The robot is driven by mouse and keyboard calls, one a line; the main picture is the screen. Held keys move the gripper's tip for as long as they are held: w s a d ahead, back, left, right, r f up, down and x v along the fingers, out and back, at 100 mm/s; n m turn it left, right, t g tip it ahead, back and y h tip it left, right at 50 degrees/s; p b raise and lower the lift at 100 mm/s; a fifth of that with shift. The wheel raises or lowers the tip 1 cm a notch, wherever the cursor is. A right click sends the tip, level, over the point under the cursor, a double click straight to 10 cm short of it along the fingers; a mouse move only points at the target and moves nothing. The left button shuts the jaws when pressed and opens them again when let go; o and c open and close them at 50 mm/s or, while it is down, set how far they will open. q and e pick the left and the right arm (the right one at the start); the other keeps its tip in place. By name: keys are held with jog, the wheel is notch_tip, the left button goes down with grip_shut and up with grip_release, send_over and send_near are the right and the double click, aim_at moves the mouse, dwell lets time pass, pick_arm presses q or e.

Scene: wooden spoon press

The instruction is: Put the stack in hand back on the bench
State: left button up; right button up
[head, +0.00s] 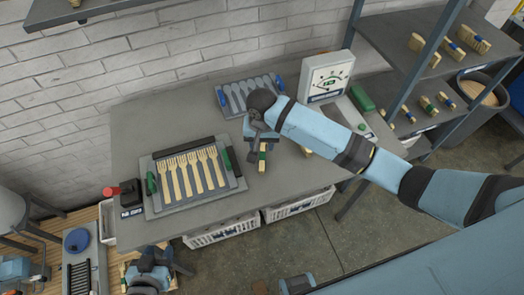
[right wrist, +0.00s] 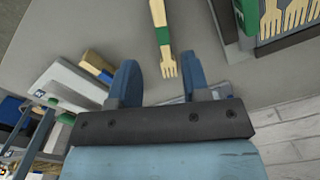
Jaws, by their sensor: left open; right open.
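A small stack of wooden forks with a green band (head: 262,160) is on the grey bench (head: 215,215); it also shows in the right wrist view (right wrist: 161,38). My right gripper (head: 261,138) is above it, pointing down at the bench. In the right wrist view my right gripper's fingers (right wrist: 172,85) are spread, with the stack's tined end near the gap and no finger closed on it. My left gripper (head: 152,262) is low in front of the bench, open, with no stack seen in it.
A tray with several wooden forks (head: 160,207) lies left on the bench. A grey mould tray (head: 222,103) is at the back, beside a white dial gauge (head: 325,75). Another banded stack (right wrist: 97,64) lies near the gauge. Shelves (head: 380,35) stand at the right.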

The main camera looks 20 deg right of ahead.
jog(key=s+a+f+t+y, duration=0.1)
jog(key=s, duration=0.1)
jog(key=s+a+f+n+y, duration=0.1)
jog(key=f, duration=0.1)
jog(key=s+a+f+n+t+y, duration=0.1)
jog(key=s+f, duration=0.1)
jog(key=shift+s+a+t, duration=0.25)
jog(key=shift+s+t, duration=0.05)
jog(key=s+t, duration=0.1)
jog(key=s+f+n+t+y, duration=0.1)
jog(key=s, duration=0.1)
jog(key=s+f, duration=0.1)
jog(key=shift+s+d+f+n+t, duration=0.15)
jog(key=shift+d+n+t, duration=0.1)
jog(key=shift+n+t, duration=0.15)
jog(key=s+d+n+t, duration=0.3)
jog(key=s+d+t, duration=0.2)
jog(key=s, duration=0.5)
jog(key=d, duration=0.2)
jog(key=shift+s+d+t+h, duration=0.2)
jog(key=shift+d+t+h, duration=0.1)
jog(key=shift+r, duration=0.25)
